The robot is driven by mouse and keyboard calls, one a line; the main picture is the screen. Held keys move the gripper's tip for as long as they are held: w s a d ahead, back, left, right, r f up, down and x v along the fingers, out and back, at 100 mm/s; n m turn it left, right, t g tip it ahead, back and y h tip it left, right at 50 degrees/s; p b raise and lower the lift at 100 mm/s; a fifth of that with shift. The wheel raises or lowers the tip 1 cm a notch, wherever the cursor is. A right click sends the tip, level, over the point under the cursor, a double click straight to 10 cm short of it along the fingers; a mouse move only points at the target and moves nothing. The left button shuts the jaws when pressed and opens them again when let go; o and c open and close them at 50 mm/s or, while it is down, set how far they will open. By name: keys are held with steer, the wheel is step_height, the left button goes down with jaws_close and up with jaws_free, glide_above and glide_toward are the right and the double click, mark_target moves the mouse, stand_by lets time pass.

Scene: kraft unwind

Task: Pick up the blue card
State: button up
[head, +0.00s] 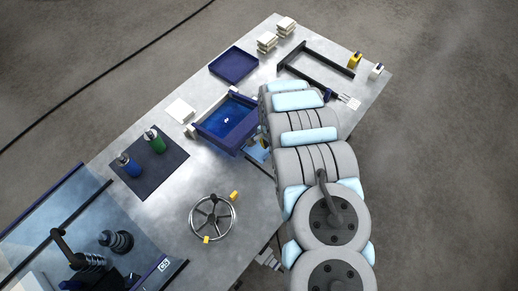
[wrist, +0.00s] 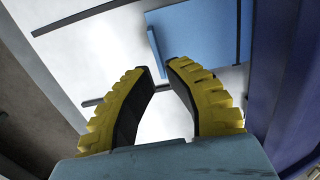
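The flat blue piece that looks like the blue card (wrist: 200,32) is at the top of the wrist view, just beyond my fingertips. A narrow blue strip (wrist: 155,52) shows along its left side. My gripper (wrist: 160,70) has two yellow-backed fingers with dark inner pads. They are apart, with only a pale surface visible between them. I cannot tell whether the right fingertip touches the card. In the head view my arm hides most of the gripper, and a small light-blue patch (head: 257,154) beside it cannot be told clearly.
A dark blue tray with a bright blue inside (head: 222,120) stands just left of my arm. A dark mat (head: 140,175) with green and blue bottles, a handwheel (head: 213,218) and a black U-shaped frame (head: 318,72) are on the metal table. Bare table lies between mat and handwheel.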

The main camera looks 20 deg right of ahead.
mark_target(269, 154)
steer(key=f, duration=0.1)
steer(key=f+b, duration=0.1)
steer(key=f, duration=0.2)
steer(key=shift+s+a+f, duration=0.25)
steer(key=shift+s+a, duration=0.05)
steer(key=shift+s, duration=0.05)
steer(key=shift+w+f+b, duration=0.15)
steer(key=shift+f+b, duration=0.2)
steer(key=shift+d, duration=0.1)
jaws_close()
steer(key=shift+r, duration=0.1)
